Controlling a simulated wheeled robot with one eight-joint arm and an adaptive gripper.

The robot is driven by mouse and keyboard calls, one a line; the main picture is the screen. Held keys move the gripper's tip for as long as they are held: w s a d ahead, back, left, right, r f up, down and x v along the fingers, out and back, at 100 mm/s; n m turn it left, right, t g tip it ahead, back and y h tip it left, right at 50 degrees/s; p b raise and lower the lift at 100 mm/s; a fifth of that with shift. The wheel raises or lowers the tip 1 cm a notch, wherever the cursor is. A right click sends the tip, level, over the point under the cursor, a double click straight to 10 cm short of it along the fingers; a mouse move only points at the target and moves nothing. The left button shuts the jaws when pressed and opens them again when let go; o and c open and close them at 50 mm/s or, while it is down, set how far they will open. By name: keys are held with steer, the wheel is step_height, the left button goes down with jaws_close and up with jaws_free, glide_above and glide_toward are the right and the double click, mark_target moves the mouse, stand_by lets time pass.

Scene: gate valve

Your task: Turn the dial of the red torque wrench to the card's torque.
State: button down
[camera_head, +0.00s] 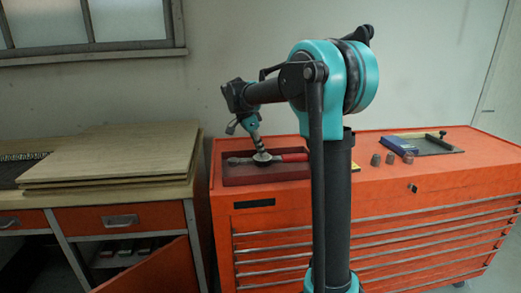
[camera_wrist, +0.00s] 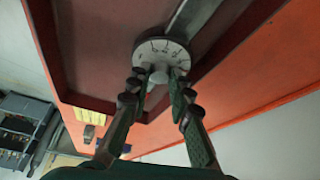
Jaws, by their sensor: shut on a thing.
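The red torque wrench (camera_head: 294,157) lies in a dark red tray (camera_head: 265,179) on the orange tool cabinet. Its round pale dial (camera_wrist: 160,50) carries dark marks too small to read in the wrist view. My gripper (camera_wrist: 159,77) is shut on the small knob of the dial (camera_wrist: 157,77), with one finger on either side. In the head view my gripper (camera_head: 258,146) points down onto the dial (camera_head: 262,157). A yellow piece (camera_wrist: 90,118) shows in the wrist view; I cannot tell whether it is the card, and no torque is readable.
Stacked wooden boards (camera_head: 110,155) lie on the bench to the left. A blue box (camera_head: 399,145), several small sockets (camera_head: 376,160) and a dark tray (camera_head: 428,147) are on the cabinet's right side. The cabinet top between them and my arm is partly clear.

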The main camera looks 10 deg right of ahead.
steer(key=c, duration=1.4)
jaws_free()
steer(key=shift+o, duration=0.2)
steer(key=shift+r, duration=0.1)
steer(key=v, duration=1.1)
steer(key=shift+a+r, duration=0.2)
steer(key=shift+r, duration=0.2)
steer(key=shift+s, duration=0.1)
